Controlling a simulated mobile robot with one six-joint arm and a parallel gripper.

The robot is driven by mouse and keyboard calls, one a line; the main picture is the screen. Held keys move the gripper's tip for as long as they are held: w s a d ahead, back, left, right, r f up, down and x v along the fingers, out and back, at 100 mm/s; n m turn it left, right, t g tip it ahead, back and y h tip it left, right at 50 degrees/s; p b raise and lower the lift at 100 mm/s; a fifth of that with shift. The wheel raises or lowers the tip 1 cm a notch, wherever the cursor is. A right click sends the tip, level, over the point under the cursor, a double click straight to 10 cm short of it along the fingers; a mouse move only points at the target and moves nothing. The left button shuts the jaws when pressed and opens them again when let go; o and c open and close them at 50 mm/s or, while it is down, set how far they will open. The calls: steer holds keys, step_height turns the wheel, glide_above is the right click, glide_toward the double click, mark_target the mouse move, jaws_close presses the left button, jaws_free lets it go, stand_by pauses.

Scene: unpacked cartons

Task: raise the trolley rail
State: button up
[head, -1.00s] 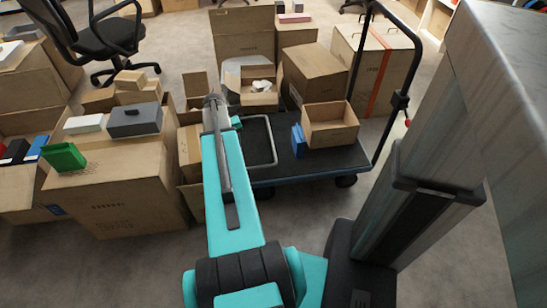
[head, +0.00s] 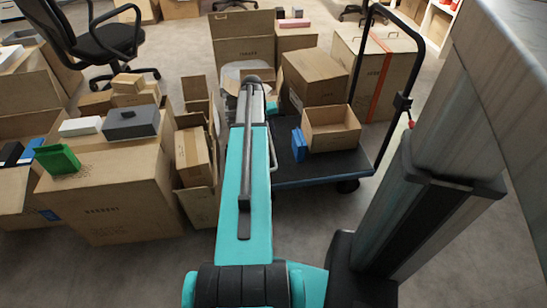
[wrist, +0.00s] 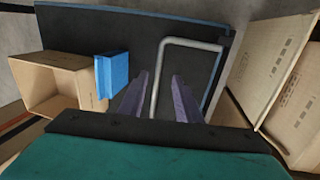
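The trolley (head: 325,172) has a dark deck with a blue edge. A grey bent-tube rail (wrist: 190,43) lies low over the deck in the wrist view. In the head view my arm covers most of it, and only a sliver shows at its right side. My gripper (wrist: 158,77) is open, with its two fingers spread. In the wrist view the rail's left leg runs between the fingers, which look apart from it. I cannot tell how high they are above it. In the head view my gripper is hidden behind my arm.
On the deck are a small blue box (head: 299,145), an open carton (head: 332,128) and a larger closed carton (head: 313,77). A tall black handle (head: 412,75) stands at the trolley's right end. Open cartons (head: 192,155) crowd the left side. Bare floor lies in front.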

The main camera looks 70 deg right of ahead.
mark_target(275, 159)
steer(key=f+b, duration=0.1)
steer(key=f, duration=0.3)
steer(key=s+f+b, duration=0.1)
steer(key=f, duration=0.4)
steer(key=s+d+f+b, duration=0.1)
steer(key=f+b, duration=0.1)
steer(key=f, duration=0.2)
steer(key=shift+s+d+f, duration=0.1)
steer(key=shift+s+f, duration=0.1)
steer(key=shift+f, duration=0.05)
jaws_close()
